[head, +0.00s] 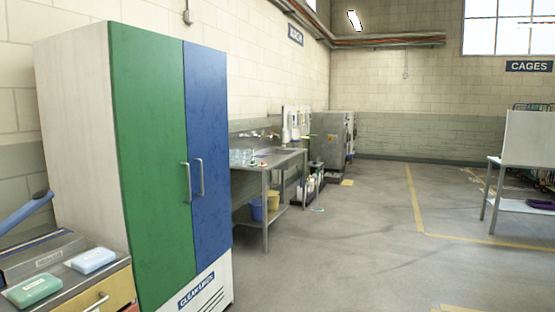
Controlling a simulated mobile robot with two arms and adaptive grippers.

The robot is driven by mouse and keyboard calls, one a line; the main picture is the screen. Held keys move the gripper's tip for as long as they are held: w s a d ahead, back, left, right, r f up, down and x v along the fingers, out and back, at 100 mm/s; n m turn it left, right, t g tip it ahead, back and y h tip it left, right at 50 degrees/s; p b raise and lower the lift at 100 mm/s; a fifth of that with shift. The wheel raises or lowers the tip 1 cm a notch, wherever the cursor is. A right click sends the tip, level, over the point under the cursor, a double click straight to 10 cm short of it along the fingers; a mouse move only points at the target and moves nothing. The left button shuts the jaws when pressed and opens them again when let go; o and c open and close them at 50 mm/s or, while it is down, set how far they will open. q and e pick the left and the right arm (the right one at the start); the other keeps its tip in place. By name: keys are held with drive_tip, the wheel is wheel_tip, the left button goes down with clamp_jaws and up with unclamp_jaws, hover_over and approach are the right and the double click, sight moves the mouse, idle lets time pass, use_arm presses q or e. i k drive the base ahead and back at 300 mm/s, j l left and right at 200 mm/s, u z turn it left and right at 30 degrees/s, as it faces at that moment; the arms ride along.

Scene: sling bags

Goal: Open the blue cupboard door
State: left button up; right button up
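The blue cupboard door (209,150) is the right-hand door of a tall white cupboard (75,130) at the left of the head view. It looks shut, flush beside the green door (150,160). Its silver bar handle (199,178) is upright near its left edge, close to the green door's handle (187,182). A label on the white panel below the doors is partly readable. Neither of my grippers shows in the head view.
A counter with a drawer (98,299) stands at the lower left, holding a green packet (33,290) and a light blue packet (92,260). A metal sink table (278,160) stands beyond the cupboard. The floor (330,260) right of the cupboard is clear.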

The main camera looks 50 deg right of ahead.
sight(206, 78)
drive_tip(key=z, duration=1.1)
drive_tip(key=i+l, duration=0.35)
drive_tip(key=i, duration=0.15)
